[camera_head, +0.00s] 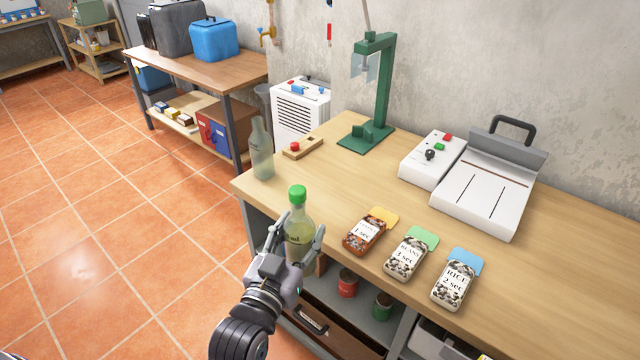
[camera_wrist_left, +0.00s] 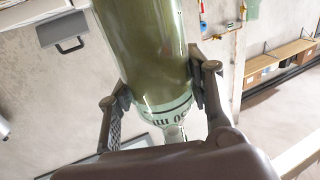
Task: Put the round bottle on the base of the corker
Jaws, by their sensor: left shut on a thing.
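My left gripper (camera_head: 296,248) is shut on a round bottle (camera_head: 298,222) with a green cap and pale yellow-green contents, at the table's front edge. In the left wrist view, the fingers (camera_wrist_left: 160,98) press on both sides of the bottle (camera_wrist_left: 145,45), and dark printing shows on the glass. The bottle is roughly upright in the head view; its bottom is hidden by the gripper. The green corker (camera_head: 383,85) stands at the back of the table. Its base (camera_head: 352,145) has a small green cradle and holds no bottle. My right gripper is not in view.
A second, clear bottle (camera_head: 262,155) stands at the table's left corner. A wooden block with a red knob (camera_head: 302,148) lies left of the corker. Three labelled packets (camera_head: 406,257) line the front edge. A white sealer (camera_head: 485,200) sits right. Table between is clear.

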